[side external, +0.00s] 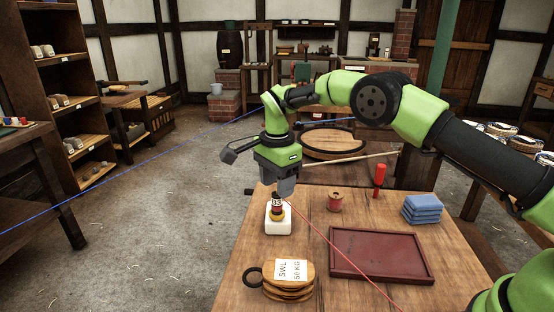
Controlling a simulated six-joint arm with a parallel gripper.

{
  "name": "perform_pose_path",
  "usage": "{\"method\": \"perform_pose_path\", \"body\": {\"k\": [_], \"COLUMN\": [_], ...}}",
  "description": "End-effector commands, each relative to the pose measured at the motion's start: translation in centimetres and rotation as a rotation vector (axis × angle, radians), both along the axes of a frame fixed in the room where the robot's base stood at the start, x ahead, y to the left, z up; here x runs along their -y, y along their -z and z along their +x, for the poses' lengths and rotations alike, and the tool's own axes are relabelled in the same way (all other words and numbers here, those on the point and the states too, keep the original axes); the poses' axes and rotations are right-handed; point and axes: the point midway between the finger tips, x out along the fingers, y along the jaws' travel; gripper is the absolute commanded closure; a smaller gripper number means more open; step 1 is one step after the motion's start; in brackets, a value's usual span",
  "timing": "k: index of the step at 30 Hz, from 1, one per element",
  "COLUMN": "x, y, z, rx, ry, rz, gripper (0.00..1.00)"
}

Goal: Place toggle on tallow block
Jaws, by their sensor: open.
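The tallow block (278,223) is a white rounded block near the left edge of the wooden table. A small upright piece with yellow, red and dark bands, seemingly the toggle (277,213), stands at the top of the block and appears to rest on it. My gripper (278,203) points straight down right over it, with its jaws open around or just above the toggle's upper part. The fingertips are small here, and the exact gap to the toggle cannot be told.
A wooden pulley block (288,281) with a label lies in front. A dark red tray (345,272) fills the table's middle right. Behind it stand a thread spool (335,203), a red-handled tool (379,176) and folded blue cloths (421,210). A red line crosses the table near the tray.

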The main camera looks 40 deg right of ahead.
Motion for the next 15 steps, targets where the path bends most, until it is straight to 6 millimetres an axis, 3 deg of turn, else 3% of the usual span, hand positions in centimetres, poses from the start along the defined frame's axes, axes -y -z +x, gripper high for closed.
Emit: {"method": "perform_pose_path", "body": {"k": [6,15], "x": [0.0,0.0], "y": [-4.8,-7.0], "z": [0.1,0.0], "rx": [0.004,-0.001], "ry": [0.001,-0.001], "rz": [0.001,0.001], "gripper": [0.5,0.5]}}
